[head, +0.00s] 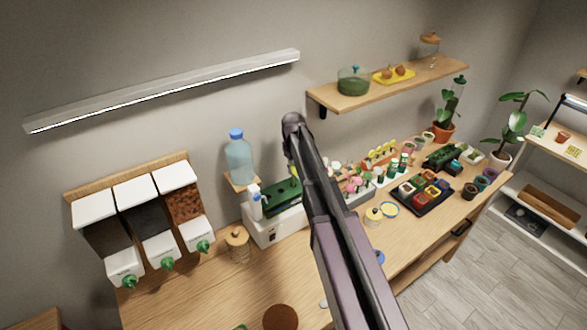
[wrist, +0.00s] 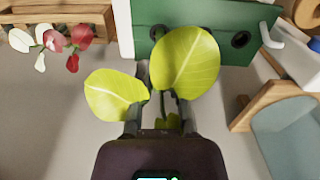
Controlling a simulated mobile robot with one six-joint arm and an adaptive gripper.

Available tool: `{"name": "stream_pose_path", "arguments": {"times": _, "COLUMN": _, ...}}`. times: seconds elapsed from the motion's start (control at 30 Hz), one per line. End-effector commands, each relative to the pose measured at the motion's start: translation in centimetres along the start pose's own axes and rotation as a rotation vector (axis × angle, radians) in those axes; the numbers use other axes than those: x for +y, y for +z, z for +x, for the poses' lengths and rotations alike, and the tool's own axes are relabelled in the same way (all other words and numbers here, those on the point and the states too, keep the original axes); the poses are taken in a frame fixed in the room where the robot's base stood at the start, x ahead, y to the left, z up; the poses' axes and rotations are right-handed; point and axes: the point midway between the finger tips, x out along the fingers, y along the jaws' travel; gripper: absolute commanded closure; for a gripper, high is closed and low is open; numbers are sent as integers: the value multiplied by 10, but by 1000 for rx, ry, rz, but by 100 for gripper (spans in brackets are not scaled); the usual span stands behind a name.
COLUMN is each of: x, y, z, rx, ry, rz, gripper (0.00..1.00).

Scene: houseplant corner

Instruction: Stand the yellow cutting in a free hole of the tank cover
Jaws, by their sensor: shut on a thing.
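The yellow cutting (wrist: 185,62) has broad yellow-green leaves on both sides of my gripper (wrist: 158,105) in the wrist view. My gripper is shut on its stem, and the stem's lower end is not clear. The green tank cover (wrist: 205,15) lies beyond the leaves at the top of the wrist view. A dark round hole (wrist: 240,39) shows empty at its right, and another hole is partly behind the big leaf. In the head view the tank cover (head: 280,198) sits on a white tank, partly behind my arm, which hides my gripper.
A blue water bottle (head: 239,160) stands on a wooden bracket (wrist: 265,100) close to the cutting's right in the wrist view. A spray bottle (head: 255,202) stands beside the tank.

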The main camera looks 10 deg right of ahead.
Motion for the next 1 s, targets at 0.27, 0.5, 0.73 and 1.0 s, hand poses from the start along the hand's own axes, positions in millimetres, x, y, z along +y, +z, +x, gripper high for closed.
{"name": "stream_pose_path", "arguments": {"times": 0.27, "x": 1, "y": 0, "z": 6, "rx": 0, "ry": 0, "rz": 1, "gripper": 99}}
{"name": "stream_pose_path", "arguments": {"times": 0.5, "x": 1, "y": 0, "z": 7, "rx": 0, "ry": 0, "rz": 1, "gripper": 99}}
{"name": "stream_pose_path", "arguments": {"times": 0.73, "x": 1, "y": 0, "z": 7, "rx": 0, "ry": 0, "rz": 1, "gripper": 99}}
{"name": "stream_pose_path", "arguments": {"times": 1.0, "x": 1, "y": 0, "z": 7, "rx": 0, "ry": 0, "rz": 1, "gripper": 44}}
